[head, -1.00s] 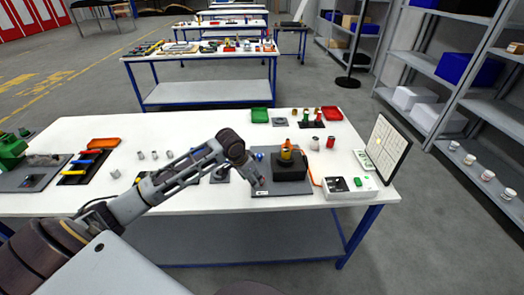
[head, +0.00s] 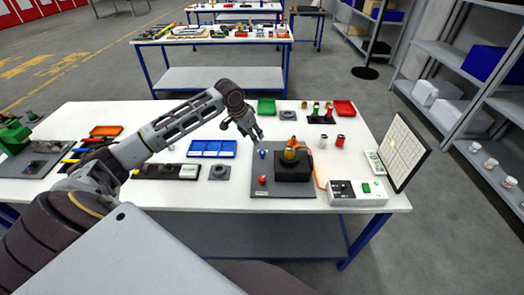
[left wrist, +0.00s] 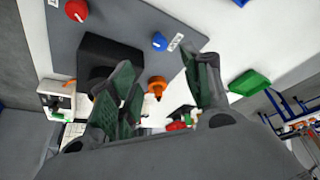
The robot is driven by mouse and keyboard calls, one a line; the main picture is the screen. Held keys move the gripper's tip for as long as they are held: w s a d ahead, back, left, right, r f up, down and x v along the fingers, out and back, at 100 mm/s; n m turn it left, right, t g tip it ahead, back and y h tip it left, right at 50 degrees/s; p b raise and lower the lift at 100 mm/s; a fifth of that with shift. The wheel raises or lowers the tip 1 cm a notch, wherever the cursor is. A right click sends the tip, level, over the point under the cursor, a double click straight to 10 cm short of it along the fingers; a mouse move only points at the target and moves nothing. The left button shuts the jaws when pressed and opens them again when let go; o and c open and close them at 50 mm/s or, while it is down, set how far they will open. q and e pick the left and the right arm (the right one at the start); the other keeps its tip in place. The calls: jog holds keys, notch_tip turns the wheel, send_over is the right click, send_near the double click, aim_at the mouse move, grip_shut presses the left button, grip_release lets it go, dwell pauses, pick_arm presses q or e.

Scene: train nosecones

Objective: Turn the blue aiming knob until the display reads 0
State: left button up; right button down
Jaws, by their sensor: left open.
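The blue knob (head: 263,154) stands on a grey plate (head: 262,191), left of a black block (head: 293,167) with an orange and yellow part on top. It also shows in the left wrist view (left wrist: 160,41), beside a small white label. A red knob (head: 262,180) sits nearer on the same plate. My left gripper (head: 257,137) is open and empty, just beyond and above the blue knob in the head view. In the left wrist view its fingers (left wrist: 165,64) are spread, apart from the knob. I cannot read any number on a display. My right gripper is not in view.
A white control box (head: 357,194) with a green button stands right of the plate, joined by an orange cable. A gridded panel (head: 400,148) stands at the table's right edge. A blue tray (head: 211,148) lies left. Red and green parts and bins stand behind.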

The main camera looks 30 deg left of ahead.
aim_at(262, 151)
pick_arm(q)
jog(key=p+x, duration=0.1)
jog(key=x, duration=1.1)
jog(key=shift+w+f, duration=0.1)
jog(key=shift+f, duration=0.05)
jog(key=shift+w+f, duration=0.25)
jog(key=shift+f, duration=0.4)
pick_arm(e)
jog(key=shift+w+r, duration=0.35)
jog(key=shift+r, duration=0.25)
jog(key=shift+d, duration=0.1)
pick_arm(q)
jog(key=c, duration=1)
